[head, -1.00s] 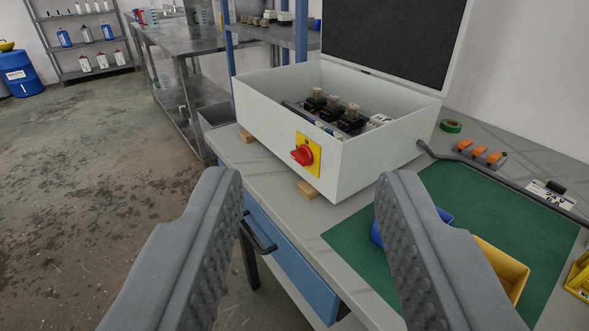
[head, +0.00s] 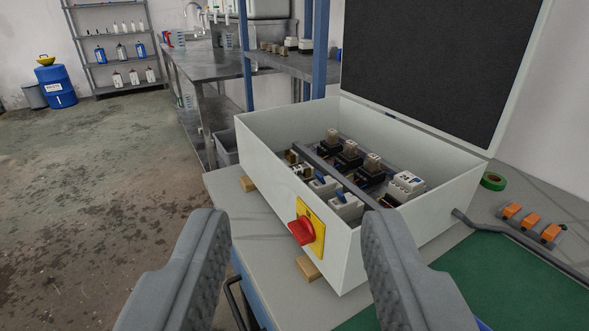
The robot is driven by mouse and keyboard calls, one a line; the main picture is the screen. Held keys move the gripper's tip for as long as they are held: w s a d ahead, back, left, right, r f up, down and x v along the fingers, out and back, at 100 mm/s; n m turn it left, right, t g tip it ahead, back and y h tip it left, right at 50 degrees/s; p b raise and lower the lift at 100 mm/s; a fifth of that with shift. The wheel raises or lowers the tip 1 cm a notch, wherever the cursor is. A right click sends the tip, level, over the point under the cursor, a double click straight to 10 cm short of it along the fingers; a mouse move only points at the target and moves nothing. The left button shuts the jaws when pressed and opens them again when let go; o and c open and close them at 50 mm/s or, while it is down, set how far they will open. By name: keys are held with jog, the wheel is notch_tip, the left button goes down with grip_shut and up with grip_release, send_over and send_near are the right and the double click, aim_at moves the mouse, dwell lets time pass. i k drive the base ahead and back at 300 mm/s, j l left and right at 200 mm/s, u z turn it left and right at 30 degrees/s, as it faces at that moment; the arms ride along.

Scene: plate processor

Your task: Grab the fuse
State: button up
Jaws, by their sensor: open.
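My gripper (head: 293,214) is open and empty, its two grey ridged fingers at the bottom of the head view. The open light-grey electrical box (head: 262,160) stands beyond the fingertips, its lid raised at the back. Inside it, several tan-topped parts (head: 351,149) sit upright in a row on black bases. White modules with blue levers (head: 345,199) sit nearer the front wall, and a white block (head: 406,185) is at the right. I cannot tell for sure which part is the fuse. The right finger overlaps the box's front right corner in the picture.
A red rotary switch (head: 301,231) on a yellow plate sticks out of the box front. Wooden blocks (head: 309,268) support the box on the grey bench. A grey cable (head: 520,247), orange connectors (head: 531,223) and green tape (head: 493,181) lie at the right. Open floor is at the left.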

aim_at(300, 169)
jog(key=i+j, duration=0.15)
jog(key=j, duration=0.2)
jog(key=i+j+z, duration=0.15)
jog(key=i+j, duration=0.2)
jog(key=j, duration=0.35)
jog(key=i+j+z, duration=0.1)
jog(key=j, duration=0.25)
jog(key=i, duration=0.05)
